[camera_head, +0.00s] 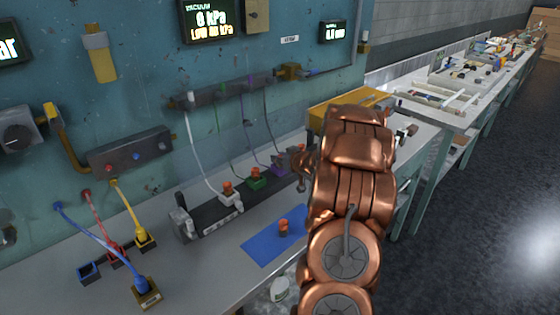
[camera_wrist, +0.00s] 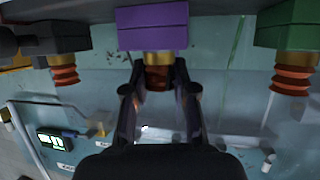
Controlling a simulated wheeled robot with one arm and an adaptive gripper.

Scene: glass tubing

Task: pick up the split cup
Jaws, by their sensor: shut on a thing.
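In the wrist view my gripper (camera_wrist: 159,79) has its two dark fingers on either side of a ribbed orange-red suction cup (camera_wrist: 158,74) and is shut on it. This cup sits on a brass fitting (camera_wrist: 152,57) against the purple block (camera_wrist: 153,27). I cannot see a split in it from here. Similar cups show on the green block (camera_wrist: 291,82) and at the left (camera_wrist: 65,76), both apart from my fingers. In the head view the purple block (camera_head: 278,169) is partly visible beside my copper arm, which hides much of that area.
A loose orange cup (camera_head: 283,227) stands on a blue mat (camera_head: 268,242) on the bench. Cups also stand on the white block (camera_head: 229,195) and green block (camera_head: 257,182). Hoses rise from the blocks to a wall manifold (camera_head: 215,93). Coloured cables (camera_head: 128,198) cross the bench at left.

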